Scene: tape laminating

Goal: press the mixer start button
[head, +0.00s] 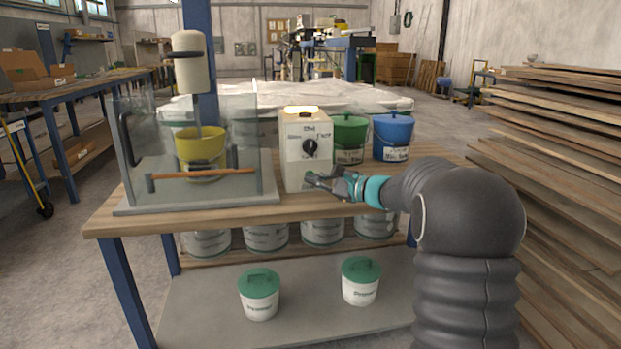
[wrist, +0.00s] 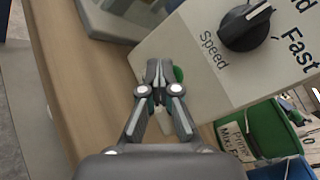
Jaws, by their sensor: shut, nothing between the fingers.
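The cream control box (head: 292,160) stands on the wooden bench, right of the mixer (head: 188,62). It carries a black speed knob (head: 311,148), which also shows in the wrist view (wrist: 246,27). A green button (wrist: 179,74) shows on the box's lower face in the wrist view, partly hidden behind my fingertips. My gripper (head: 310,179) is shut and empty, its tips at the lower front of the box. In the wrist view the tips of my gripper (wrist: 158,70) overlap the button's left edge. I cannot tell whether they touch it.
A yellow bowl (head: 201,144) sits under the mixer behind a clear guard (head: 240,120). Green (head: 349,132) and blue (head: 392,135) buckets stand right of the box. Stacked boards (head: 550,130) fill the right side.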

